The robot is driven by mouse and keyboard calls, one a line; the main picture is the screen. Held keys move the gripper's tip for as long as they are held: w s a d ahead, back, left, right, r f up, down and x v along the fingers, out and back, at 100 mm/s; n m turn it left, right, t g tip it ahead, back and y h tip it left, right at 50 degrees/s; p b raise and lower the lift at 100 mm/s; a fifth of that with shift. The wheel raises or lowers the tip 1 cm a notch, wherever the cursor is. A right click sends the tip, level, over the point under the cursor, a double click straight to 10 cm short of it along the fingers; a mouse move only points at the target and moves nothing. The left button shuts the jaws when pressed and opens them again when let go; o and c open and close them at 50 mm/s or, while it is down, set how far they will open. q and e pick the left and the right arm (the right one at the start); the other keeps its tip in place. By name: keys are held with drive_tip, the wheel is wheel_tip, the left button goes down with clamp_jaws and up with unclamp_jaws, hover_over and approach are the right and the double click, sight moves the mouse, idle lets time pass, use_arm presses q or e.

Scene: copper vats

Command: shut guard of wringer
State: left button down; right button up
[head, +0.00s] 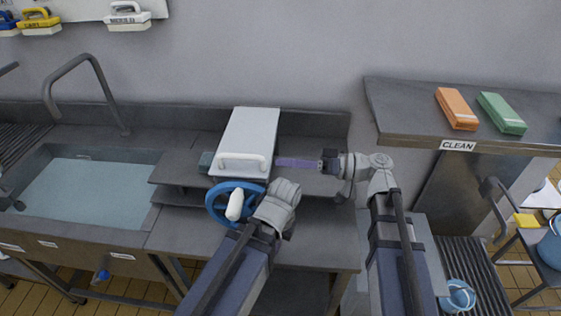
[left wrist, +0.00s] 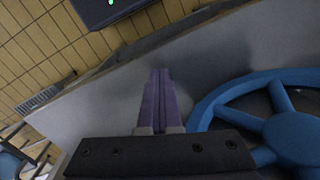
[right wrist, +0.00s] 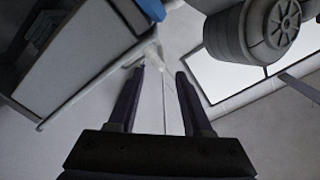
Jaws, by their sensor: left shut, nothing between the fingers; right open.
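The wringer stands on the steel counter, with a white guard (head: 250,132) that has a white bar handle (head: 243,162) along its near edge. I cannot tell how far the guard is tilted. A blue handwheel (head: 222,205) with a white knob is on the wringer's front. My right gripper (head: 280,162) is just right of the handle, apart from it as far as I can see. Its fingers (right wrist: 162,78) are open and empty. My left gripper (left wrist: 158,80) is shut and empty beside the blue wheel (left wrist: 285,135); in the head view my wrist hides its fingers.
A sink (head: 85,185) with water lies to the left. A shelf (head: 400,110) marked CLEAN holds an orange block (head: 457,108) and a green block (head: 501,113) at right. A wall stands close behind the wringer. The counter strip before it is partly covered by my left arm.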

drive_tip(key=d, duration=0.9)
drive_tip(key=shift+d, duration=0.3)
idle(0.4)
drive_tip(key=shift+f, duration=0.1)
idle(0.5)
